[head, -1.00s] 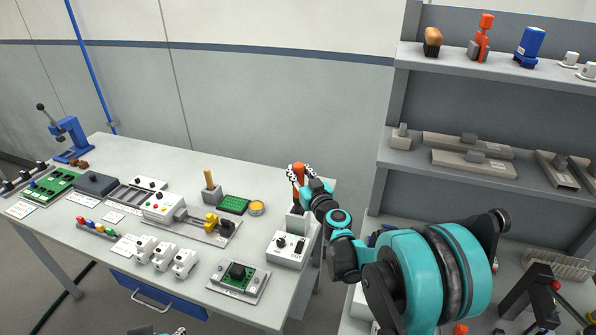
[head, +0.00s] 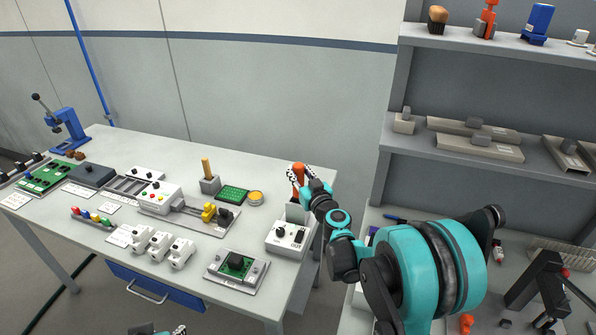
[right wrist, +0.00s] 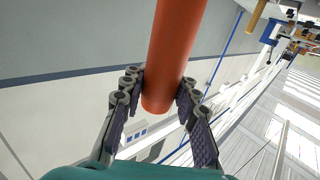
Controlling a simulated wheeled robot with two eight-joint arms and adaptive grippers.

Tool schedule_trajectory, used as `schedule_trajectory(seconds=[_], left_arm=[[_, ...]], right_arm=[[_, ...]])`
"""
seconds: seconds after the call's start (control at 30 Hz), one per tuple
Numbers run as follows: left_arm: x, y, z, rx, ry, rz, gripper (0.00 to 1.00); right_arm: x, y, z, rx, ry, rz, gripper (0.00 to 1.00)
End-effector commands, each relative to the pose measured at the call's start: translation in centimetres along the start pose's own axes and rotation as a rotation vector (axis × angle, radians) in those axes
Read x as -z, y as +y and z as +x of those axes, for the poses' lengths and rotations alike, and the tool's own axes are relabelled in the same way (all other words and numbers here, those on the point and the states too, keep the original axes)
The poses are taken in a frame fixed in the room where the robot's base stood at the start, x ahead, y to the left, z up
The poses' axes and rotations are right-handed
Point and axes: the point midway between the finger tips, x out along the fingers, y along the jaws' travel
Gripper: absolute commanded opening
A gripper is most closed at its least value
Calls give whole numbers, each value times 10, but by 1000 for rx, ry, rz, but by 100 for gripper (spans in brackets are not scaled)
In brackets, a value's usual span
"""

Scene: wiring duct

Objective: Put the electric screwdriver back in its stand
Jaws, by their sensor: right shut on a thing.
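The electric screwdriver (head: 298,171) has an orange body and is held roughly upright over the right end of the bench. My right gripper (head: 301,178) is shut on it; in the right wrist view the orange cylinder (right wrist: 172,60) sits between both fingers (right wrist: 158,95). A pale grey upright block (head: 296,213), which looks like the stand, is just below the screwdriver, behind a white control box with a dial (head: 287,237). The screwdriver's lower end is small and partly hidden, so I cannot tell whether it touches the stand. Part of my left gripper (head: 178,331) shows at the bottom edge.
The bench (head: 200,290) holds a green board (head: 233,194), a yellow round tin (head: 256,198), a wooden-handled tool in a block (head: 208,176) and a fixture with a green board (head: 237,266). Grey shelves (head: 450,175) stand to the right. The bench's back strip is clear.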

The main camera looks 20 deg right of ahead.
Motion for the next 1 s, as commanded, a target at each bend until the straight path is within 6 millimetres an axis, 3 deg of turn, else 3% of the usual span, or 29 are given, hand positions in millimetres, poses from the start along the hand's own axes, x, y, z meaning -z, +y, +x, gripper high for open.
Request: schedule_trajectory(seconds=[0.3,0.6,0.63,0.7,1.0], left_arm=[[-9,0,12,0,0,0,40],[-8,0,12,0,0,0,40],[-8,0,12,0,0,0,40],[-8,0,12,0,0,0,40],[-8,0,12,0,0,0,40]], right_arm=[[-17,0,0,0,0,0,0],[-17,0,0,0,0,0,0],[-17,0,0,0,0,0,35],[-17,0,0,0,0,0,54],[-18,0,-1,0,0,0,54]])
